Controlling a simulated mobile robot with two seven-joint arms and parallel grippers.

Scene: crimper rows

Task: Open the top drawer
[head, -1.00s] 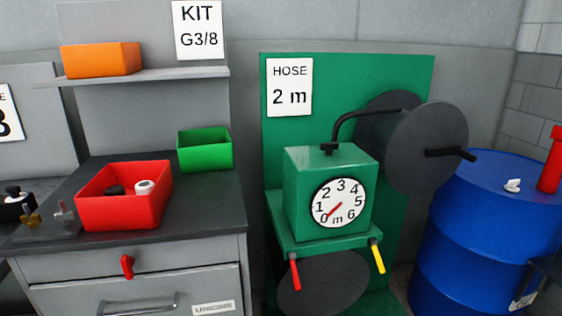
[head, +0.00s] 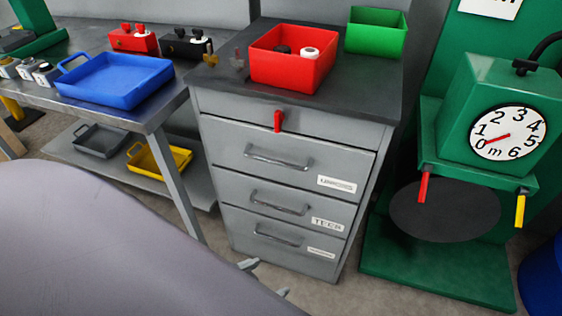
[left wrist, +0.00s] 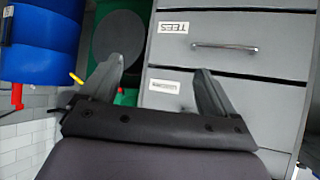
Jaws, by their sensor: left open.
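The grey drawer cabinet (head: 355,222) stands in the middle of the head view, its drawers shut. The top drawer (head: 245,150), labelled UNIONS, has a bar handle (head: 278,162). A red lever (head: 278,120) hangs on the panel above it. In the left wrist view, the picture is upside down; the TEES drawer's handle (left wrist: 225,47) shows, but the top drawer's handle does not. My left gripper (head: 266,278) is low in front of the cabinet, mostly hidden by my arm. Its fingers (left wrist: 155,80) are apart and empty. My right gripper is out of view.
A red bin (head: 270,70) and green bin (head: 376,32) stand on the cabinet. A workbench with a blue tray (head: 118,80) is at left. A green hose machine (head: 480,90) stands close at right, with a blue barrel (head: 545,275) beyond. Floor before the cabinet shows clear.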

